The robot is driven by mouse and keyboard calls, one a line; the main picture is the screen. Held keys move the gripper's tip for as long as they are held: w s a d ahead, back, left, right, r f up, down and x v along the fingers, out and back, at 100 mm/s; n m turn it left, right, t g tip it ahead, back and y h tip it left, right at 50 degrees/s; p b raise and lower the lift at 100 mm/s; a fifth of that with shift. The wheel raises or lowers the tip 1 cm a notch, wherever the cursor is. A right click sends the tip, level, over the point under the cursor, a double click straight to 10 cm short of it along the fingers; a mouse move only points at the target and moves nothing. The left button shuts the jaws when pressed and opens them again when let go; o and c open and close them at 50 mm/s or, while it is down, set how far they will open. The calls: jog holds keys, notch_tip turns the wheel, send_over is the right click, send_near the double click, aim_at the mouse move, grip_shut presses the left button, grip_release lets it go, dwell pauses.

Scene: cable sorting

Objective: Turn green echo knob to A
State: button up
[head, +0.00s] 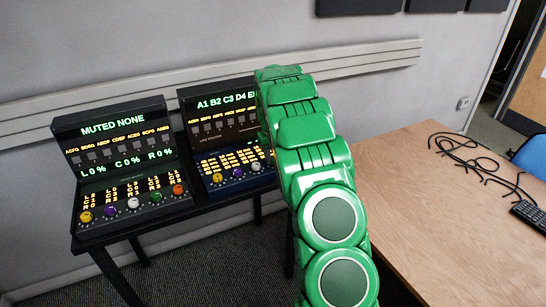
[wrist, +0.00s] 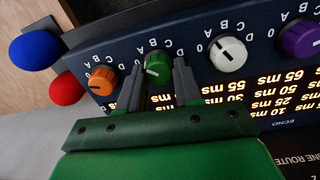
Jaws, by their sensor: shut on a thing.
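The green echo knob (wrist: 158,66) is in the wrist view, on the dark blue panel (wrist: 262,85) marked ECHO. Its white pointer mark faces down and left in the picture. Letters A to D sit around the knobs, but I cannot tell which one the green knob points at. My gripper (wrist: 159,72) has one finger on each side of the green knob and is shut on it. In the head view the right-hand console (head: 218,112) reads "A1 B2 C3 D4" and more; my green arm hides its right part, including the green knob.
Orange (wrist: 101,80) and white (wrist: 228,54) knobs flank the green one closely; a purple knob (wrist: 301,40) is farther right. Red (wrist: 66,88) and blue (wrist: 35,50) round things lie at left. Another console (head: 115,130) reads "MUTED NONE". A wooden table (head: 440,240) holds cables (head: 470,160).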

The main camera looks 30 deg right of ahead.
aim_at(272, 158)
jog(key=shift+m, duration=1.2)
jog(key=o, duration=1)
jog(key=shift+o, duration=0.2)
jog(key=shift+r, duration=0.1)
jog(key=r, duration=0.7)
jog(key=shift+w+a+r, duration=0.1)
jog(key=shift+a+r, duration=0.1)
jog(key=shift+r, duration=0.1)
